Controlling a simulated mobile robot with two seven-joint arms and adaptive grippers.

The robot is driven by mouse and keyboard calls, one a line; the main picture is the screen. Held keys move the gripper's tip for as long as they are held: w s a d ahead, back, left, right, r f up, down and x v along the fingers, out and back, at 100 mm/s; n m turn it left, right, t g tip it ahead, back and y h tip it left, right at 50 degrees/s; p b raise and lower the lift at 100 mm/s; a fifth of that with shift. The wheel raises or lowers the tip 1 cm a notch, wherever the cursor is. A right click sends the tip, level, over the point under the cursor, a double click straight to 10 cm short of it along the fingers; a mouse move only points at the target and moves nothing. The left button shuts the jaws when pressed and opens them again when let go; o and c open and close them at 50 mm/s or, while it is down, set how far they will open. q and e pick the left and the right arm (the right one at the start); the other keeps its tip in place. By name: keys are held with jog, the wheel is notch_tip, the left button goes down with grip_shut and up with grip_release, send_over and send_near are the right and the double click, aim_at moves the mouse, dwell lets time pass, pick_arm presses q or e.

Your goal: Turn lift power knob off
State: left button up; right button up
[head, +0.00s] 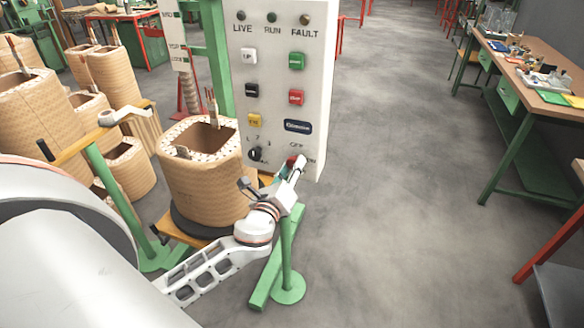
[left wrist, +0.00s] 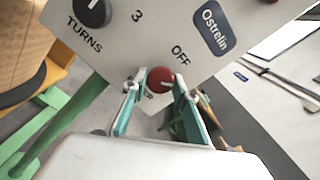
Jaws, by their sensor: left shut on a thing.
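The power knob is red and round (head: 291,161), low on the right of the white control panel (head: 316,110), by the "OFF" label. In the left wrist view the red knob (left wrist: 160,80) sits between the two teal fingers of my left gripper (left wrist: 158,88). In the head view my left gripper (head: 292,168) is at the panel's lower right corner, shut on the knob and partly hiding it. The knob's pointer mark is too small to tell. My right gripper is in neither view.
A black turns knob (head: 256,154) is left of the red one. Several push buttons, such as a green one (head: 297,61), are above. A wound coil (head: 203,180) stands close left of the panel. Open floor (head: 400,200) lies right, before a workbench (head: 545,75).

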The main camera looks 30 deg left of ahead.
pick_arm(q)
jog(key=n, duration=1)
jog(key=shift+r+p, duration=0.1)
jog(key=shift+p, duration=0.2)
jog(key=shift+n, duration=0.4)
jog(key=o, duration=1.1)
jog(key=v, duration=1.2)
